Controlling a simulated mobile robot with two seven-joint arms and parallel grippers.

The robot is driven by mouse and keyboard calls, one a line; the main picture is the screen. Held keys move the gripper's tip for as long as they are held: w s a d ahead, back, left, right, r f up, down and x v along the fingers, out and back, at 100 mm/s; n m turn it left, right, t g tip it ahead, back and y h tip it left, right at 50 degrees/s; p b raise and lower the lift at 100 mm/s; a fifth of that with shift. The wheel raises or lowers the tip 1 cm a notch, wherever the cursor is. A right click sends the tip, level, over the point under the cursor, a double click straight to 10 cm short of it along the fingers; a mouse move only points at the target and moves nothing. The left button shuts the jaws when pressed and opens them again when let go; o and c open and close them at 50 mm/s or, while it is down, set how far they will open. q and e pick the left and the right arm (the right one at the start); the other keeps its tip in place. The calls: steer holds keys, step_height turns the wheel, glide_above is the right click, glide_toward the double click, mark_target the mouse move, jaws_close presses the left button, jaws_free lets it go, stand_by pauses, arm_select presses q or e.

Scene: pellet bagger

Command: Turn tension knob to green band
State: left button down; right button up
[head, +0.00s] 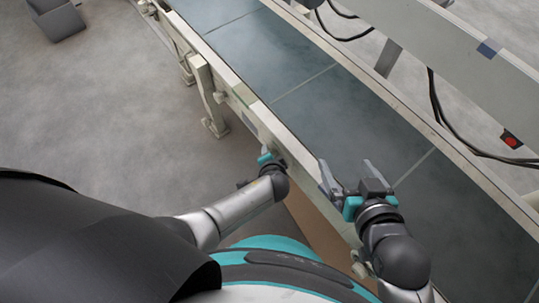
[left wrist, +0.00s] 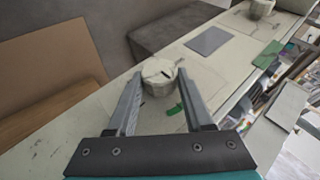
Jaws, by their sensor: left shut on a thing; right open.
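The tension knob (left wrist: 157,78), a pale round knob with a dark mark on its face, sits between the fingertips of my left gripper (left wrist: 160,80) in the left wrist view. The left gripper is shut on it. A small green mark (left wrist: 174,109) shows on the pale frame beside the knob, partly close to the right finger. In the head view my left gripper (head: 270,160) is at the side rail of the conveyor, and the knob cannot be made out there. My right gripper (head: 351,183) is open and empty over the near edge of the conveyor.
The dark conveyor belt (head: 320,105) runs diagonally between pale rails. A raised beam with a red button (head: 511,140) and black cables lies at the right. A brown panel (head: 315,228) stands below the near rail. A second pale round part (left wrist: 262,8) is farther along the frame.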

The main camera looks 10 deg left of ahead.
arm_select(q)
steer(key=shift+c, duration=1.5)
jaws_free()
steer(key=shift+s+r+p, duration=0.2)
steer(key=shift+r+p, duration=0.05)
steer(key=shift+p, duration=0.05)
arm_select(e)
steer(key=s+d+g+h+p, duration=0.3)
steer(key=s+d+g, duration=0.3)
steer(key=d, duration=0.1)
arm_select(q)
steer(key=p+v, duration=0.5)
steer(key=v, duration=0.9)
steer(key=shift+s+d+r, duration=0.15)
steer(key=shift+s+r, duration=0.05)
steer(key=shift+r, duration=0.05)
arm_select(e)
step_height(320, 180, down, 11)
steer(key=s+g, duration=0.1)
steer(key=shift+s+d+g+h, duration=0.25)
steer(key=shift+s+g+h, duration=0.05)
steer(key=shift+g, duration=0.1)
